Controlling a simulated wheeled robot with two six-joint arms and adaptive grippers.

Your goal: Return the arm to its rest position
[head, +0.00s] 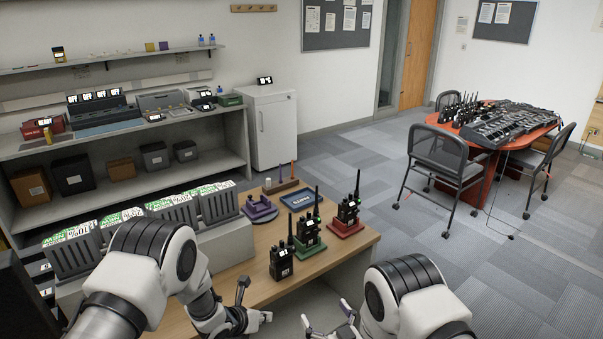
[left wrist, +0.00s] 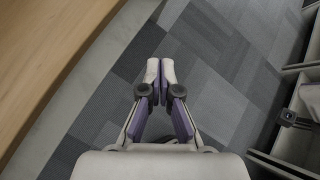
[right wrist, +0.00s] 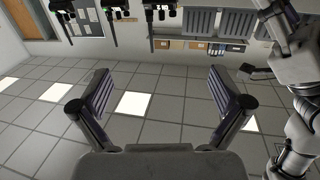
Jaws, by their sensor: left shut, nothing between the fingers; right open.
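My left gripper (head: 264,317) is low at the front edge of the wooden table in the head view. In the left wrist view its fingers (left wrist: 160,70) are together with nothing between them, above grey carpet beside the table edge. My right gripper (head: 326,316) is at the bottom of the head view, to the right of the left one. In the right wrist view its fingers (right wrist: 157,85) are wide apart and empty. That view appears upside down, with ceiling tiles behind the fingers and part of my left arm at the right.
The wooden table (head: 330,262) bears a black radio (head: 281,262), radios on a green stand (head: 308,249) and a red stand (head: 346,228), a blue tray (head: 301,199) and a purple holder (head: 259,209). Grey racks (head: 72,257) stand left.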

